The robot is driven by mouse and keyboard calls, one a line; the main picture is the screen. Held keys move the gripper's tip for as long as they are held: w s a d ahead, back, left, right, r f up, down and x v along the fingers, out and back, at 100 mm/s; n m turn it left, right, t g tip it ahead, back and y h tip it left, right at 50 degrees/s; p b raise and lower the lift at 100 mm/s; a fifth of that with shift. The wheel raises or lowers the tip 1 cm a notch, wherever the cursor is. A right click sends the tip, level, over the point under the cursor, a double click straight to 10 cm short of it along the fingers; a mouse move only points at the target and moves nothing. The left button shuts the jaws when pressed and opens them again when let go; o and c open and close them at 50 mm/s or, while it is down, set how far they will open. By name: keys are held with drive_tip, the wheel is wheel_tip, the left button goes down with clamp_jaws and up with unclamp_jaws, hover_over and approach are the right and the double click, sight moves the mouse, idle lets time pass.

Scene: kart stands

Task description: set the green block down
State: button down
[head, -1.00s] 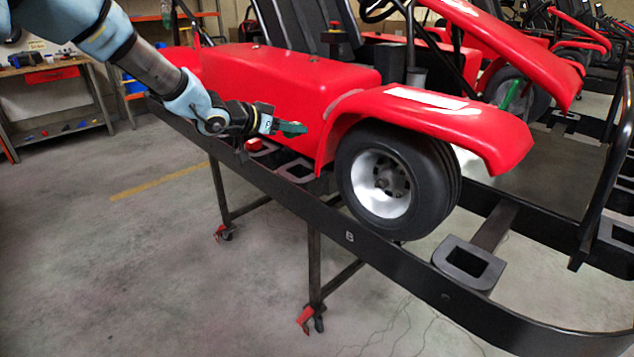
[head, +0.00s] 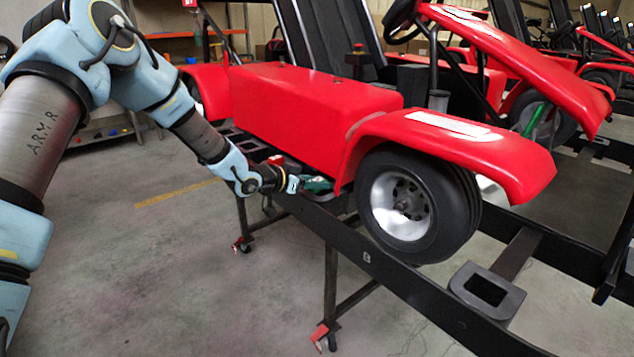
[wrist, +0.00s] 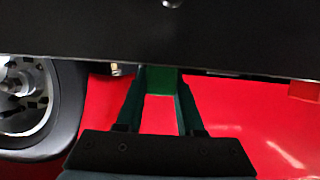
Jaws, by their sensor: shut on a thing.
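The green block (head: 318,186) is at the tip of my gripper (head: 308,185), low beside the kart stand's black rail (head: 360,250) and left of the front wheel. In the wrist view, the green block (wrist: 161,77) sits between the fingertips of my gripper (wrist: 160,82), which is shut on it. The black rail (wrist: 160,30) crosses the top of that view and hides part of the block. I cannot tell whether the block touches the stand.
The red kart body (head: 310,110) rises just behind my gripper. The wheel (head: 415,205) is close on the right. A red piece (head: 276,160) lies on the stand left of the gripper. An empty black square holder (head: 487,290) is further right. The floor in front is clear.

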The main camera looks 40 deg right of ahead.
drive_tip(key=shift+f, duration=0.15)
drive_tip(key=c, duration=0.5)
unclamp_jaws()
drive_tip(key=shift+c, duration=0.2)
drive_tip(key=shift+a+r, duration=0.15)
drive_tip(key=shift+r, duration=0.1)
drive_tip(key=b+v, duration=0.2)
drive_tip(key=v, duration=0.9)
drive_tip(key=shift+a+r, duration=0.15)
drive_tip(key=shift+a, duration=0.15)
drive_tip(key=shift+w, duration=0.1)
